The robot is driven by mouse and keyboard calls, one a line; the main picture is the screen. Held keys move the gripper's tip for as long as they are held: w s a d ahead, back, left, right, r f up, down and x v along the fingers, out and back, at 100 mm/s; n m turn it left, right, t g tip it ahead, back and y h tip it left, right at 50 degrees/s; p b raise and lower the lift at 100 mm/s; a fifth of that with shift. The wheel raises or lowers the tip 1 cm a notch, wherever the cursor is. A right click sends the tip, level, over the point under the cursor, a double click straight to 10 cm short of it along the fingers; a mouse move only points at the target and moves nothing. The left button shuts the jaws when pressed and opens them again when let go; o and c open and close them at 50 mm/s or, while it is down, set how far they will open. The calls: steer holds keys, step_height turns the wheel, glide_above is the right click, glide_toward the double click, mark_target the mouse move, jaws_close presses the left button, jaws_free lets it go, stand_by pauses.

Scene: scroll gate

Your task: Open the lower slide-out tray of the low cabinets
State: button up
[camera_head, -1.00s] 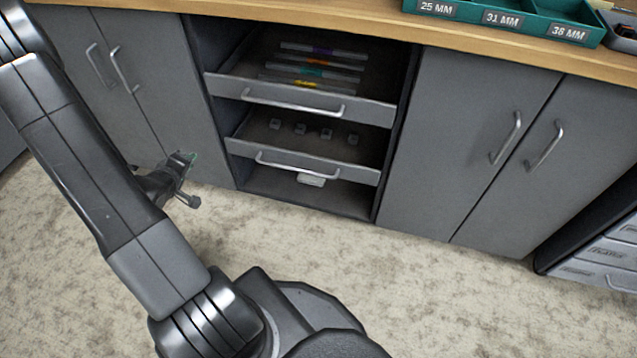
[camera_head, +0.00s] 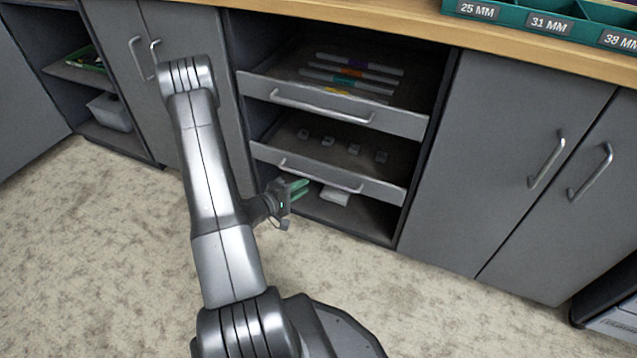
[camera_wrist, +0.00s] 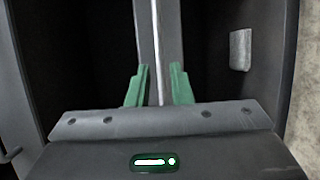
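The lower slide-out tray (camera_head: 385,190) sits in the open middle bay of the grey cabinets, with several small grey blocks in it. Its silver bar handle (camera_head: 322,177) runs across its front. My gripper (camera_head: 303,187) has green fingers and is just in front of the lower tray, near the handle's left half. In the wrist view my gripper (camera_wrist: 160,88) is open, its fingers apart on either side of the handle bar (camera_wrist: 160,50), which runs upright in that picture. The fingers are not closed on the bar; the remaining distance is hard to tell.
The upper tray (camera_head: 405,124) holds several coloured-marked strips. A pale block (camera_head: 335,196) lies on the bay floor below the lower tray. Closed cabinet doors (camera_head: 520,150) stand at right. A teal bin (camera_head: 530,22) is on the wooden counter. The carpet in front is clear.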

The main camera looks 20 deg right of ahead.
mark_target(316, 180)
steer(key=b+x, duration=0.1)
steer(key=x, duration=0.6)
steer(key=shift+d+b, duration=0.15)
steer(key=shift+b, duration=0.2)
jaws_close()
